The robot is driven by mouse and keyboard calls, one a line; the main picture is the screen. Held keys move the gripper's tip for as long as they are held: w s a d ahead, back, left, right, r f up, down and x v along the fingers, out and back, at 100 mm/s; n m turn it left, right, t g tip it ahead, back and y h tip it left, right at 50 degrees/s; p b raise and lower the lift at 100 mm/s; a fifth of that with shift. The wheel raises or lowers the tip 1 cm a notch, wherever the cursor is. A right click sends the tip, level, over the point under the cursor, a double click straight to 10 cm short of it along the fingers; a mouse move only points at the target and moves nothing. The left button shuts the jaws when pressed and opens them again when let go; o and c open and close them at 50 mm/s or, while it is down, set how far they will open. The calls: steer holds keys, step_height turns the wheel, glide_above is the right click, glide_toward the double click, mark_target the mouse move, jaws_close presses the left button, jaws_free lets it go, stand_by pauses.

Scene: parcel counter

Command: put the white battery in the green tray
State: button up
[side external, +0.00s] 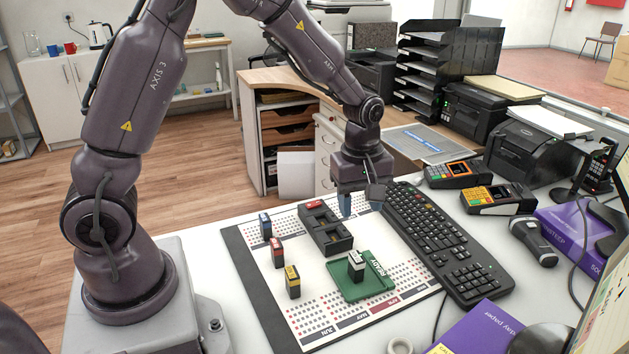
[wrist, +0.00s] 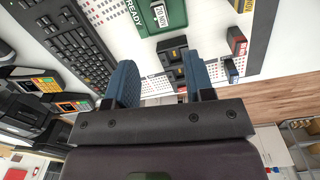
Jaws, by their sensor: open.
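The white battery (side external: 356,265) stands upright inside the green tray (side external: 378,288), which is marked READY. In the wrist view the white battery (wrist: 160,14) shows near the top edge, within the green tray (wrist: 198,13). My gripper (side external: 360,203) is open and empty, raised above the mat by the far end of the black slotted holder, apart from the battery and tray. In the wrist view its two blue fingers (wrist: 161,80) are spread wide with nothing held between them.
The black holder (side external: 328,232) stands behind the tray, with a red battery (side external: 314,205) at its far end. Blue (side external: 265,226), red (side external: 277,252) and yellow (side external: 292,282) batteries stand on the calendar mat to the left. A keyboard (side external: 430,235) lies to the right.

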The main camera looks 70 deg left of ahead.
steer(key=s+d+r+m+t, duration=0.25)
steer(key=s+r+m, duration=0.55)
steer(key=r, duration=0.5)
steer(key=s+r+m+t, duration=0.2)
steer(key=s+r+m, duration=0.2)
steer(key=s+m, duration=0.4)
steer(key=s, duration=0.2)
steer(key=shift+s+d+t, duration=0.3)
steer(key=shift+t, duration=0.05)
